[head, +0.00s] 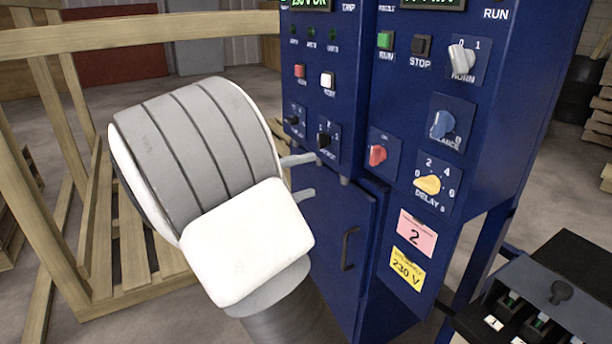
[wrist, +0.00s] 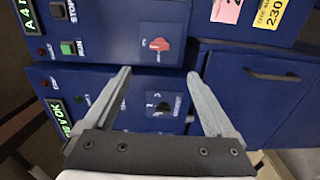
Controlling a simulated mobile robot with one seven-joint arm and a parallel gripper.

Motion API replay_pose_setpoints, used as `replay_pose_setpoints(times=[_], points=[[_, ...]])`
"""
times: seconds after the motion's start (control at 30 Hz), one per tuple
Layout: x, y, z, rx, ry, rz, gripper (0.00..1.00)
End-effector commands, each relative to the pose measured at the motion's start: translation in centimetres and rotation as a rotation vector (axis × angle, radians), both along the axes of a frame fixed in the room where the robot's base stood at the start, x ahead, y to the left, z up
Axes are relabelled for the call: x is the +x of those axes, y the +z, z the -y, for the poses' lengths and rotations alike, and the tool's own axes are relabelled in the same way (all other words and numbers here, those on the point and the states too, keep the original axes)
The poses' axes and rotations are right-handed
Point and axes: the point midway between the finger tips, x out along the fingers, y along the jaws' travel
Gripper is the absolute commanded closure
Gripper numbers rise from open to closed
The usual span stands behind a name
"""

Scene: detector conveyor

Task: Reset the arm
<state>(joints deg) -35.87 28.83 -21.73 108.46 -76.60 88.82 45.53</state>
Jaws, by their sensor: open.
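My gripper (head: 303,177) is open and empty, its two grey fingers apart. It is in front of the blue cabinet (head: 345,230), to the left of the red knob (head: 377,155) and just below a black knob (head: 323,140) on the left-hand panel. In the wrist view my gripper (wrist: 160,75) frames a black knob (wrist: 163,107) between its fingers, with the red knob (wrist: 160,45) beyond the fingertips. I cannot tell whether the fingers touch the panel. My white and grey arm hides part of the cabinet's left side.
The right panel carries a grey knob (head: 461,59), a blue knob (head: 441,125) and a yellow knob (head: 428,184). A door handle (head: 348,249) sticks out below. A wooden frame (head: 140,38) stands at left, and a dark box (head: 560,290) at lower right.

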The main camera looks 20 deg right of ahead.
Motion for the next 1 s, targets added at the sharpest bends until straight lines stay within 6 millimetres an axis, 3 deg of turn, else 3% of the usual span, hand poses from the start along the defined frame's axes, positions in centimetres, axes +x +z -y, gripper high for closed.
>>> replay_pose_setpoints(times=[0.37, 0.67, 1.0], points=[[-0.9, -0.1, 0.8, 0.051, -0.021, -0.013, 0.10], [-7.7, -2.1, 3.9, 0.439, -0.127, -0.084, 0.10], [-15.2, -4.0, 2.5, 0.906, -0.119, -0.087, 0.10]])
